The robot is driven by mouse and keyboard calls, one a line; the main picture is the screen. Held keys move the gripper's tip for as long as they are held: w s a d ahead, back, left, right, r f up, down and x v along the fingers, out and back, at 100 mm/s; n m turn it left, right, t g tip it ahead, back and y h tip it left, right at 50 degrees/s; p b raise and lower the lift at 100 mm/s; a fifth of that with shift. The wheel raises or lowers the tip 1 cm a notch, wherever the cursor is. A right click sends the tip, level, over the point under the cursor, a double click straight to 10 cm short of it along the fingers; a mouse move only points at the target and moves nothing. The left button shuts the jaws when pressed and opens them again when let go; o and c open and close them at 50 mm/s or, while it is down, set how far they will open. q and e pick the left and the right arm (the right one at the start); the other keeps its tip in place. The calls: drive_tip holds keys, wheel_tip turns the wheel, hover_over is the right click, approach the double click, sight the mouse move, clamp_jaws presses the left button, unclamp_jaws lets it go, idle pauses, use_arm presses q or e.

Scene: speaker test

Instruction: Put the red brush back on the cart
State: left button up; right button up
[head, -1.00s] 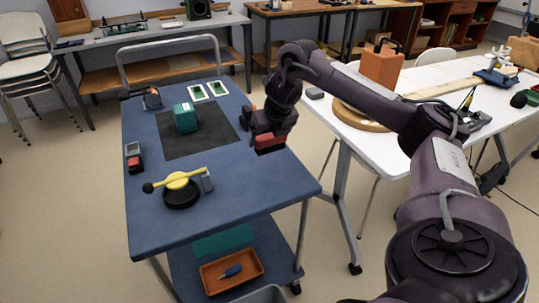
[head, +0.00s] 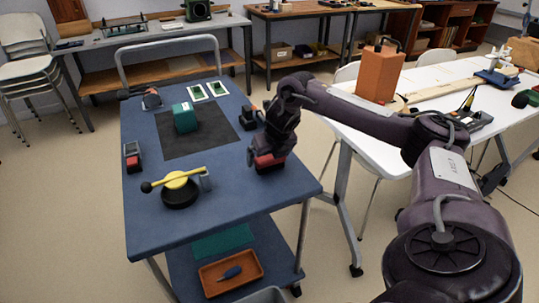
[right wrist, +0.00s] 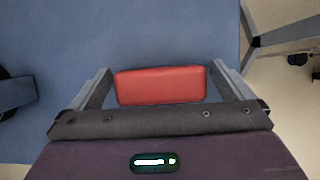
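The red brush (head: 267,161) is a small block with a red body, low at the right edge of the blue cart (head: 230,184). My right gripper (head: 266,155) points down over it. In the right wrist view the red brush (right wrist: 161,85) lies crosswise between the two fingers (right wrist: 160,78), which sit close against its ends. The gripper looks shut on it. Whether the brush's underside touches the cart top is hard to tell. My left gripper is not in view.
On the cart stand a green box (head: 185,117) on a dark mat (head: 204,140), a black-and-yellow tool (head: 180,188), a small red-and-black item (head: 133,157) and white-framed cards (head: 208,90). A white table (head: 353,123) stands to the right. The cart's front middle is clear.

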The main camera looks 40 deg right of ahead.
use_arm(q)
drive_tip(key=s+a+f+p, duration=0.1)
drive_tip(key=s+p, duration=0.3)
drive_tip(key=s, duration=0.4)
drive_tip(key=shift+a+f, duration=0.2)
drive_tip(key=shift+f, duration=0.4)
use_arm(e)
drive_tip(key=v, duration=1.2)
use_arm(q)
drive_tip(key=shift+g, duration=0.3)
